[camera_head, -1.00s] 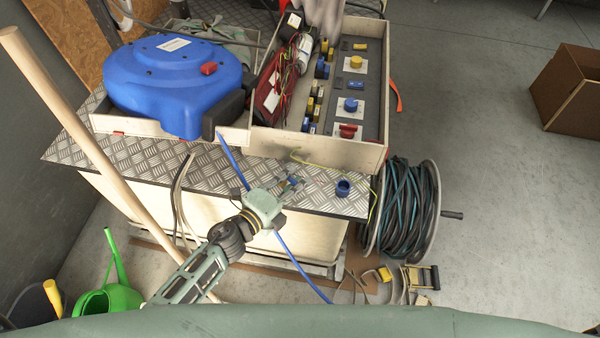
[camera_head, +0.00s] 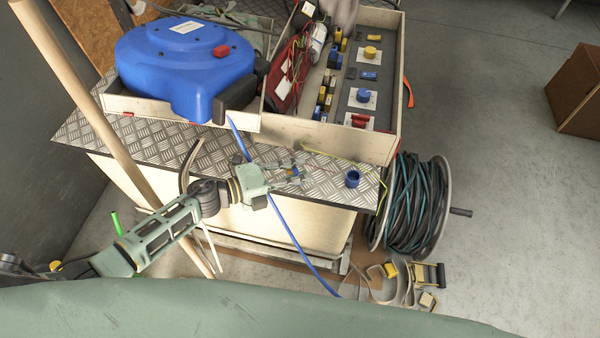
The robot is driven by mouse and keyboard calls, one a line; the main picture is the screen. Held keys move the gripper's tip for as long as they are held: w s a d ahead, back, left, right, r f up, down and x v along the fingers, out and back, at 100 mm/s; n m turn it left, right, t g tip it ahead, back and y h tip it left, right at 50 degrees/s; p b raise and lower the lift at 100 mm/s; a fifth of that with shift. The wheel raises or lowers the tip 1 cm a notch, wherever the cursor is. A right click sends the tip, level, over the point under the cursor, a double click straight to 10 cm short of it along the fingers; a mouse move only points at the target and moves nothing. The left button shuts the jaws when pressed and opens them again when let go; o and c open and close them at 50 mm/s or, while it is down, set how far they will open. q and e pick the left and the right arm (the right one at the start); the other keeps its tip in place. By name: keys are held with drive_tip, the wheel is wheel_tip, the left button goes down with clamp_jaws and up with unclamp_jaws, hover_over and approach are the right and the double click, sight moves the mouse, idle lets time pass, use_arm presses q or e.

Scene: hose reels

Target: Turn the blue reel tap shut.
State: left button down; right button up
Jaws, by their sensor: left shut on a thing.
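The blue hose reel (camera_head: 185,65) sits on the checker-plate bench top at the upper left, with a blue hose (camera_head: 290,228) running from it down over the front edge. My left gripper (camera_head: 297,172) is low over the bench's front part, pointing right. It is shut on a small blue part (camera_head: 294,171), mostly hidden between the fingers; I cannot tell for sure that it is the reel's tap. A blue knob (camera_head: 363,96) on a white plate sits in the wooden box, between a yellow knob (camera_head: 371,52) and a red one (camera_head: 359,121). My right gripper is not in view.
A blue cup-like fitting (camera_head: 352,179) stands right of my left gripper. The wooden box (camera_head: 340,146) stands close behind it. A wooden pole (camera_head: 100,130) leans at the left, near my arm. A reel of dark hose (camera_head: 415,208) stands at the bench's right.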

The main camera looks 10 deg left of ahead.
use_arm(q)
drive_tip(key=shift+s+a+f, duration=0.15)
drive_tip(key=shift+s+f, duration=0.05)
drive_tip(key=shift+f, duration=0.25)
drive_tip(key=c, duration=2.2)
unclamp_jaws()
drive_tip(key=o, duration=0.4)
drive_tip(key=shift+r, duration=0.2)
